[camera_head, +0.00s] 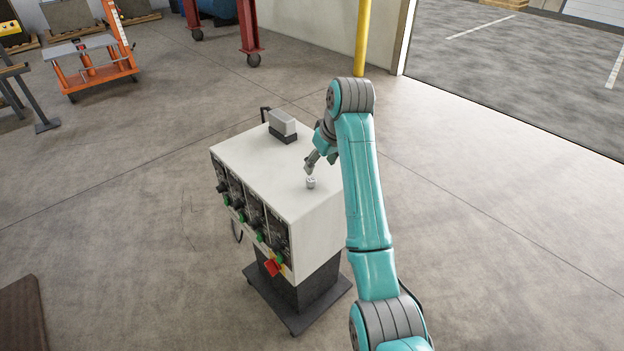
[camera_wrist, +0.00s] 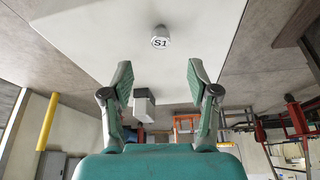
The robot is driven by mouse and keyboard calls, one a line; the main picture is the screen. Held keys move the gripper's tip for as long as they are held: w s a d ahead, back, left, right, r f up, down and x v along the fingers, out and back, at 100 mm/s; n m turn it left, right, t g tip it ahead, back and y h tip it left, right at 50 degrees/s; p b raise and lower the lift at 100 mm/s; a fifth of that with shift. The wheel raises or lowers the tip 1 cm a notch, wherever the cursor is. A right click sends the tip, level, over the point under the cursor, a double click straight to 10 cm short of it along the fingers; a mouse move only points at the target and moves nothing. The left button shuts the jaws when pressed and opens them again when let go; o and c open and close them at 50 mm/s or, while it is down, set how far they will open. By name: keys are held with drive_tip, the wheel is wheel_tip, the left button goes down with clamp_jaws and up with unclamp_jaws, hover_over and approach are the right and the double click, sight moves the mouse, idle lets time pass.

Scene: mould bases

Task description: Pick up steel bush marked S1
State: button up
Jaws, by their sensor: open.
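The steel bush (camera_head: 310,182) is a small silvery cylinder standing upright on the white top of a control cabinet (camera_head: 270,165), near its front right edge. In the wrist view the bush (camera_wrist: 160,38) shows its round face marked S1, beyond the fingertips and about midway between them. My gripper (camera_head: 313,164) is close above the bush in the head view, tilted and apart from it. In the wrist view my gripper (camera_wrist: 159,78) has its two fingers spread wide with nothing between them. Part of the gripper is hidden behind my arm in the head view.
A grey block-shaped device (camera_head: 283,124) stands at the cabinet top's back edge; it also shows in the wrist view (camera_wrist: 144,106). The cabinet front carries knobs and a red switch (camera_head: 271,267). A yellow post (camera_head: 362,40) stands behind. The top around the bush is clear.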

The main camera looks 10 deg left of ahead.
sight(311, 179)
drive_tip(key=x, duration=1)
drive_tip(key=shift+w+a, duration=0.15)
drive_tip(key=shift+a, duration=0.05)
drive_tip(key=shift+r, duration=0.1)
clamp_jaws()
